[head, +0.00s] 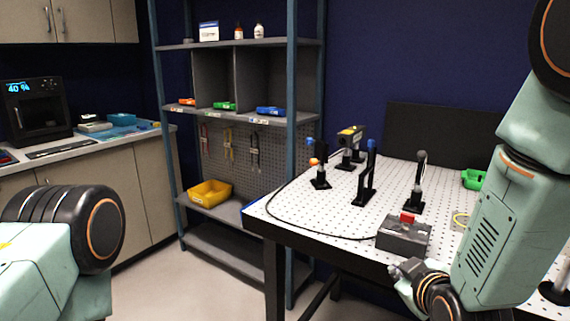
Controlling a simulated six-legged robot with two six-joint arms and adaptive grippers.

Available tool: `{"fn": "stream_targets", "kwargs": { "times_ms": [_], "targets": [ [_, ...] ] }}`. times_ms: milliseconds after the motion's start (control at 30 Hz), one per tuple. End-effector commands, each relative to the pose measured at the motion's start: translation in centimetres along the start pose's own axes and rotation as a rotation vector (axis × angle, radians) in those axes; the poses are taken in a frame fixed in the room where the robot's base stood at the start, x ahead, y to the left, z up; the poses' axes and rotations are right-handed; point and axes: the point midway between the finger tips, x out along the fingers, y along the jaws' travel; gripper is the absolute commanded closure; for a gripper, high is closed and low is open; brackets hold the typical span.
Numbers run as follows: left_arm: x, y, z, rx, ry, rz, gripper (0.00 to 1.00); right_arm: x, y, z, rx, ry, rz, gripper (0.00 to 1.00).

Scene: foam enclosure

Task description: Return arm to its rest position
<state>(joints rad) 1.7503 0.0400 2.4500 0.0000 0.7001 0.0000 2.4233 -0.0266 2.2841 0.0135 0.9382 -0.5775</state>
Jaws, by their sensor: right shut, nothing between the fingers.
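My right arm (498,215) comes in from the right edge and hangs down in front of the white perforated table. My right gripper (408,272) shows at its lower end, small and partly hidden by the wrist. It is shut and empty, near the table's front edge, just below a grey box with a red button (404,234). It looks apart from the box, though the gap is hard to judge. My left arm (60,240) shows only as a joint and link at the lower left. The left gripper is out of the picture.
The perforated table (320,215) carries several black posts (367,180), a yellow-topped device (351,135), a green item (473,180) and a black cable. A shelf rack (290,150) with a yellow bin (209,193) stands left. A counter (95,140) is farther left. Floor between is clear.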

Motion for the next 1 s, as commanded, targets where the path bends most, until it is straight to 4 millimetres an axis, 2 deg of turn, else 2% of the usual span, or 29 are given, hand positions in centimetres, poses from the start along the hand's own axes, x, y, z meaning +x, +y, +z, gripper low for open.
{"fn": "stream_targets", "kwargs": {
  "times_ms": [33,100,267,400,533,600,700,833,1000],
  "targets": [
    [0.0,0.0,0.0,0.0,0.0,0.0,0.66,-0.3,-2.0,3.2,0.09,-0.081,-0.049,1.0],
    [0.0,0.0,0.0,0.0,0.0,0.0,0.66,-1.0,-4.6,7.1,0.208,-0.189,-0.1,1.0],
    [0.0,0.0,0.0,0.0,0.0,0.0,0.66,-4.1,-10.1,15.6,0.428,-0.445,-0.177,1.0],
    [0.0,0.0,0.0,0.0,0.0,0.0,0.66,-8.3,-14.7,22.4,0.551,-0.675,-0.219,1.0],
    [0.0,0.0,0.0,0.0,-0.001,0.0,0.66,-13.0,-18.2,27.9,0.585,-0.863,-0.259,1.0],
    [0.0,0.0,0.0,0.0,-0.001,0.0,0.66,-15.3,-19.7,30.1,0.582,-0.938,-0.28,1.0],
    [0.0,0.0,0.0,0.0,-0.001,0.0,0.66,-17.5,-21.1,32.2,0.578,-1.008,-0.299,1.0],
    [0.0,0.0,0.0,0.0,-0.001,0.0,0.66,-18.8,-21.9,33.4,0.575,-1.047,-0.31,1.0],
    [0.0,0.0,0.0,0.0,0.0,0.0,0.66,-18.9,-22.0,33.6,0.573,-1.052,-0.311,1.0]
  ]
}}
